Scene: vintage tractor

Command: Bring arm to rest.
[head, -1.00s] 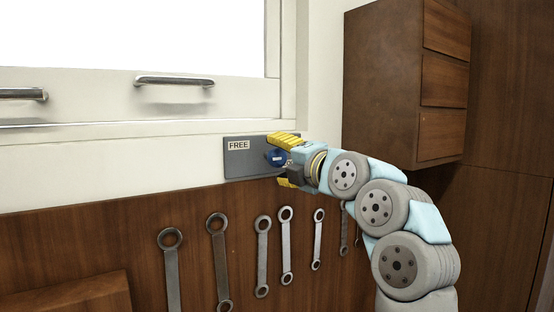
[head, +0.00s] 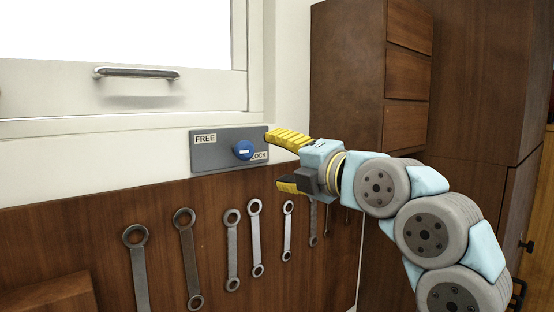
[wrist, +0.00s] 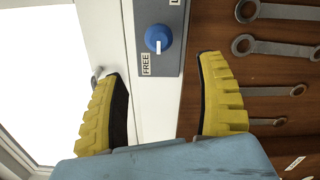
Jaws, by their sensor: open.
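My gripper (head: 283,163) is open and empty, with yellow ridged fingers, just right of a grey panel in the head view. In the wrist view my gripper (wrist: 165,105) has its fingers spread wide, with the blue knob ahead of them and apart from them. The grey panel (head: 215,156) is labelled FREE at its left and LOCK at its right, the latter partly covered. The blue knob (head: 243,150) has a white mark and sits near the LOCK end; it also shows in the wrist view (wrist: 158,38).
Several wrenches (head: 232,250) hang on the brown wood wall below the panel. A wooden drawer cabinet (head: 350,75) stands right of the panel, behind my arm. A white window frame with a metal handle (head: 136,73) is at the upper left.

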